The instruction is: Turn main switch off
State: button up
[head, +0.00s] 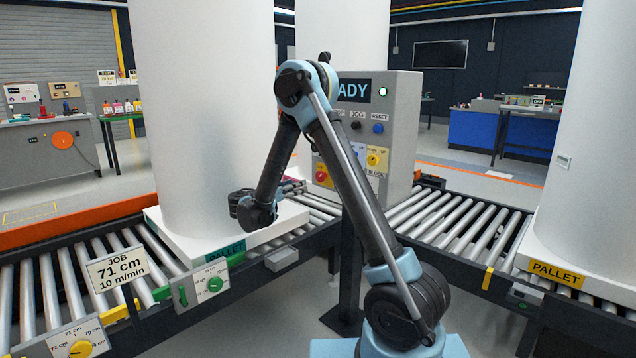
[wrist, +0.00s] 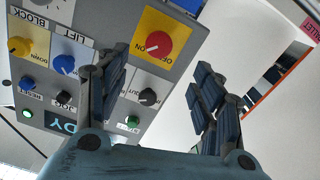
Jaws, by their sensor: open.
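The main switch (wrist: 158,45) is a red knob on a yellow plate with ON and OFF marks, on the grey control panel (wrist: 108,18). In the head view the red knob (head: 321,172) shows low on the panel's left side, partly behind my arm. The wrist view shows the panel upside down. My gripper (wrist: 160,72) is open and empty in front of the panel, with the red knob in view beyond and between its fingers. No contact with the knob shows. I cannot tell which mark the knob points to.
Close to the red knob are a black knob (wrist: 148,97), a green button (wrist: 133,121), a blue lift knob (wrist: 64,64) and a yellow block knob (wrist: 18,46). White tanks stand on the left roller conveyor (head: 75,290) and right conveyor (head: 465,230). A JOB sign (head: 117,268) stands in front.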

aim_at(319, 178)
jog(key=x, duration=1.3)
jog(key=shift+w+d, duration=0.1)
jog(key=shift+w, duration=0.05)
jog(key=c, duration=1.1)
